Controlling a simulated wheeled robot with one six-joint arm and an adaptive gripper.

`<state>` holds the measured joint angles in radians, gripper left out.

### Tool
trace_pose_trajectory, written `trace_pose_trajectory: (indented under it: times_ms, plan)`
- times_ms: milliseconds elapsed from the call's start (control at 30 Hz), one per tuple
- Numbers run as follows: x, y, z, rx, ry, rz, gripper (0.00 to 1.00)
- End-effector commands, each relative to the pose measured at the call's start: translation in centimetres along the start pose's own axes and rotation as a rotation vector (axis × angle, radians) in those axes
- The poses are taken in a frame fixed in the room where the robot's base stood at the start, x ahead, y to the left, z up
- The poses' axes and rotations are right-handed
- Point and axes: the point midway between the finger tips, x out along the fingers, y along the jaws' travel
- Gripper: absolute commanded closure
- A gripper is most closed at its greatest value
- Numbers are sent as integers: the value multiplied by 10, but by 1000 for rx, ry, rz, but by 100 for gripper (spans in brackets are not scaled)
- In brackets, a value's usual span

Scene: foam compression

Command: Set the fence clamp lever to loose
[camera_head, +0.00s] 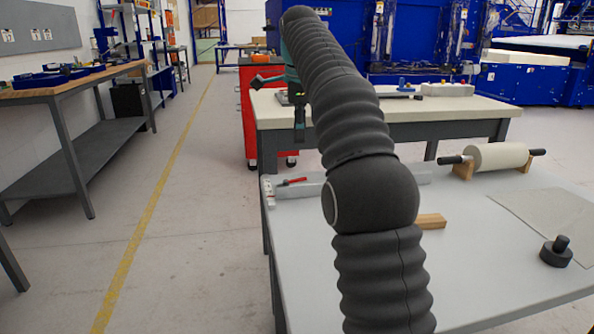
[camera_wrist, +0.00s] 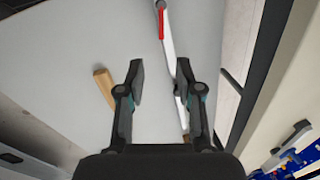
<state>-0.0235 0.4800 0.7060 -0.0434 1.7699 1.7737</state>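The fence (camera_head: 312,188) is a long pale bar along the far edge of the grey table, partly hidden behind my arm. Its red clamp lever (camera_head: 292,181) is at the left end. In the wrist view the fence (camera_wrist: 169,42) runs down between and behind the fingers, with the red lever (camera_wrist: 161,24) at the top, ahead of the fingertips. My gripper (camera_wrist: 161,76) is open and empty, above the table and apart from the lever. In the head view my gripper (camera_head: 299,120) hangs beyond the table's far edge in the picture, partly hidden by my arm.
A wooden block (camera_head: 432,221) lies on the grey table (camera_head: 490,285). A roller (camera_head: 497,157) on wooden supports, a flat sheet (camera_head: 545,218) and a dark knobbed weight (camera_head: 556,252) are to the right. Another workbench (camera_head: 400,112) stands behind. The table front is clear.

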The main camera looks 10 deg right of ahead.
Motion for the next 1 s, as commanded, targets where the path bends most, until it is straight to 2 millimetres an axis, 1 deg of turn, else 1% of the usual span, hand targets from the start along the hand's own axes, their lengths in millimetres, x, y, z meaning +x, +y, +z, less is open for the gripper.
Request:
trace_pose_trajectory:
  times_ms: [133, 233, 600, 733, 900, 1000]
  plan:
    - [9, -2, 0, 18, 1, 2, 65]
    - [22, -1, 0, 18, 1, 3, 65]
    - [90, 0, 1, 13, 1, 3, 65]
    - [111, 0, 2, 12, 0, 2, 65]
    - [130, -1, 2, 12, 0, 1, 65]
    - [136, -1, 2, 12, 0, 1, 65]
